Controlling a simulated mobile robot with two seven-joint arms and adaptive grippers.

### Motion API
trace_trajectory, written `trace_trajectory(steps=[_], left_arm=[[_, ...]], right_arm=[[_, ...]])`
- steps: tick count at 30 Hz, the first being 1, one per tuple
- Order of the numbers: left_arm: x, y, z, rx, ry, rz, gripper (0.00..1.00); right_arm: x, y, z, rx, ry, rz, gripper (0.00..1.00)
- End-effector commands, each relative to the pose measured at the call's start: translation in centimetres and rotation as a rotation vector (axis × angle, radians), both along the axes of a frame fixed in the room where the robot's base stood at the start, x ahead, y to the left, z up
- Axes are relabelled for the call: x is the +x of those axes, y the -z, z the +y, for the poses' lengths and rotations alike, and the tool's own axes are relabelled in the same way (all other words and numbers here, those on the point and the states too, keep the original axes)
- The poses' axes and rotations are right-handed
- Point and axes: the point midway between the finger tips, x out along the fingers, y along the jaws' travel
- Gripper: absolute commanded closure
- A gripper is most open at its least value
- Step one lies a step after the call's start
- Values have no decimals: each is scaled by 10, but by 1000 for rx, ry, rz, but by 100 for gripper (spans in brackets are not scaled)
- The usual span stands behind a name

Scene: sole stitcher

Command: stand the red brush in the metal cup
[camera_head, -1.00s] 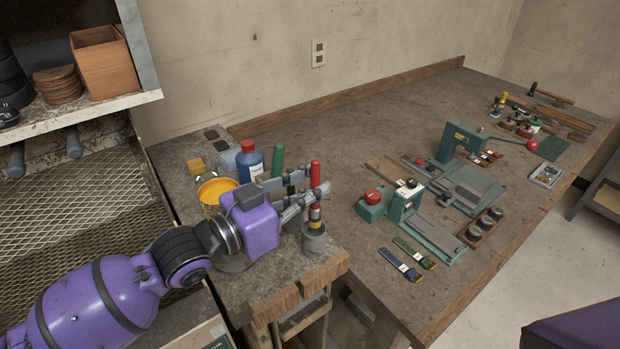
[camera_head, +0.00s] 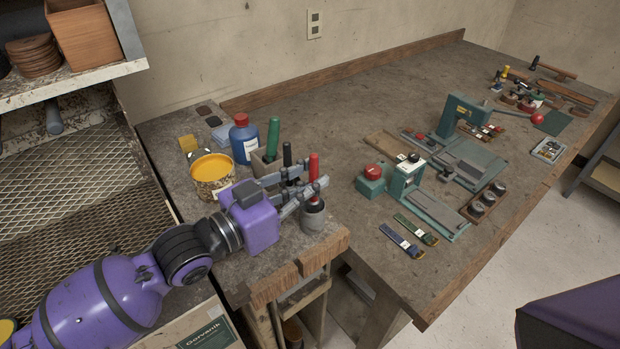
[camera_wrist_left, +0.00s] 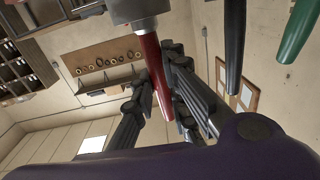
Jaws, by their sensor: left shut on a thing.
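The red brush (camera_head: 314,163) stands about upright, its red handle rising above my left gripper (camera_head: 312,190). The gripper is shut on the handle. The metal cup (camera_head: 313,218) is directly under the fingers, at the bench's front corner. The brush's lower end is hidden inside the cup, with the fingers close above the rim. In the left wrist view, which looks upside down, the red handle (camera_wrist_left: 152,65) runs between the fingers (camera_wrist_left: 165,100) and meets a grey metal cylinder at the top. My right gripper is out of view.
A holder with green (camera_head: 272,135) and black (camera_head: 287,155) handles stands close behind the gripper. A blue bottle (camera_head: 244,143) and a yellow paint can (camera_head: 211,178) are to the left.

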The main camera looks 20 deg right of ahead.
Motion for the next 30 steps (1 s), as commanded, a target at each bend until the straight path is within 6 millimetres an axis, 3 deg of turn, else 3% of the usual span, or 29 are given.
trace_trajectory(steps=[1,6,17,30], left_arm=[[0,0,0,0,0,0,85],[0,0,0,0,0,0,65],[-2,1,5,2,-1,1,65],[-34,0,82,5,-2,0,65]], right_arm=[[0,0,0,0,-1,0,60],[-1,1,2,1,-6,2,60],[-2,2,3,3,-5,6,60],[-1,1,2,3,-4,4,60]])
